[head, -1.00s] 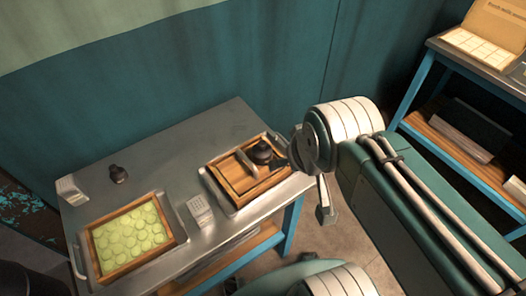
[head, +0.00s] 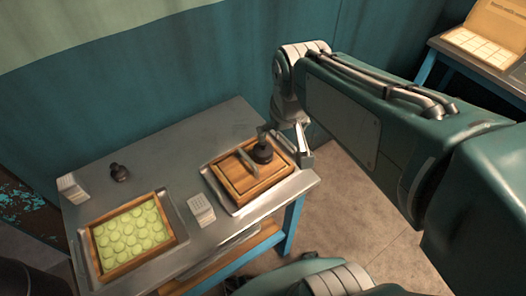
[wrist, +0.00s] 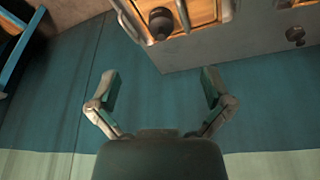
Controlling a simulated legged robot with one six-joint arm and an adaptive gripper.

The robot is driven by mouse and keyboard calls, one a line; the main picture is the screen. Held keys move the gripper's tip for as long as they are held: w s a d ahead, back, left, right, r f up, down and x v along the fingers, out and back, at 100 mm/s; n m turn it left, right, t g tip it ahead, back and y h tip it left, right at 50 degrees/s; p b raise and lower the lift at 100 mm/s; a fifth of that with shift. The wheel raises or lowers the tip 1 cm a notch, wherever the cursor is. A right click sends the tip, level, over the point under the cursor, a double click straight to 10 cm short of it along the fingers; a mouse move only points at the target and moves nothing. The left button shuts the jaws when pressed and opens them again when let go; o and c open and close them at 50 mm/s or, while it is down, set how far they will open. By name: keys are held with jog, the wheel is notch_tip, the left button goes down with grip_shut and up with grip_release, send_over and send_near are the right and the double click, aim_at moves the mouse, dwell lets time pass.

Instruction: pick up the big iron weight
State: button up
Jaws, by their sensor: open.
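The big iron weight (head: 263,153) is dark and round, and stands on a wooden lid (head: 240,184) in a metal tray on the table. In the wrist view the weight (wrist: 160,23) is near the top edge, beyond the fingertips. My gripper (wrist: 160,84) is open and empty, with its two fingers spread apart. In the head view my gripper (head: 285,146) is at the right of the weight, close to it in the picture, and partly overlaps the tray's corner. I cannot tell the exact gap. A smaller dark weight (head: 120,172) stands at the table's left.
The grey metal table (head: 170,158) also holds a tray of green rounds (head: 130,234) and white cards (head: 201,210). A teal wall (head: 120,90) stands behind. Another table with a box (head: 480,42) is at the far right. The table's back middle is clear.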

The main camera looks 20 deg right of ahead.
jog(key=w+f+g, duration=0.2)
jog(key=w+f, duration=0.2)
jog(key=w, duration=0.3)
jog(key=g, duration=0.1)
send_over(263, 148)
jog(key=f, duration=0.6)
jog(key=shift+w+d+f, duration=0.25)
notch_tip(263, 148, down, 11)
jog(key=shift+w+a+r, duration=0.1)
jog(key=shift+w+a, duration=0.05)
jog(key=c, duration=1)
